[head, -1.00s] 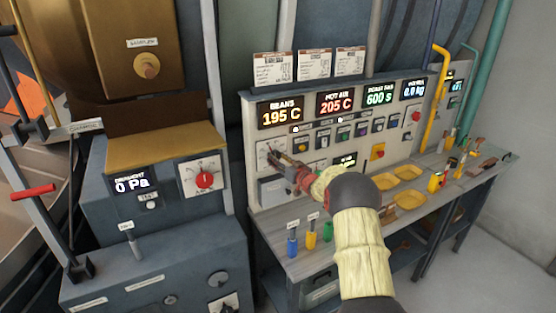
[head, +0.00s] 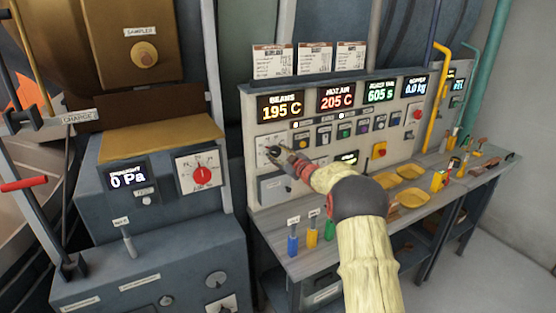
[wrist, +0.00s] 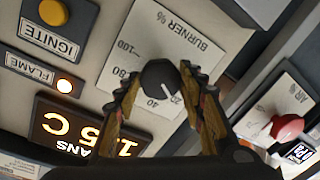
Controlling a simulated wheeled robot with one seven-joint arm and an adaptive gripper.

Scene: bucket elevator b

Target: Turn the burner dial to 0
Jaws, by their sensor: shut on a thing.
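The burner dial is a round black knob (wrist: 159,80) on a white plate marked BURNER % (wrist: 190,45) in the wrist view. Its pale pointer line lies toward the marks near 20, on the side of the 20 and 40 labels. My gripper (wrist: 158,88) has its two toothed fingers on either side of the knob, shut on it. In the head view my gripper (head: 277,156) reaches the dial plate (head: 263,144) at the left of the control panel, with the knob partly hidden by the fingers.
A yellow IGNITE button (wrist: 54,12) and lit FLAME lamp (wrist: 64,86) sit beside the plate. A red AIR % knob (wrist: 287,127) is on a separate box. The panel reads beans 195 C (head: 281,107). Colored-handled tools (head: 312,236) and yellow trays (head: 405,198) are on the bench.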

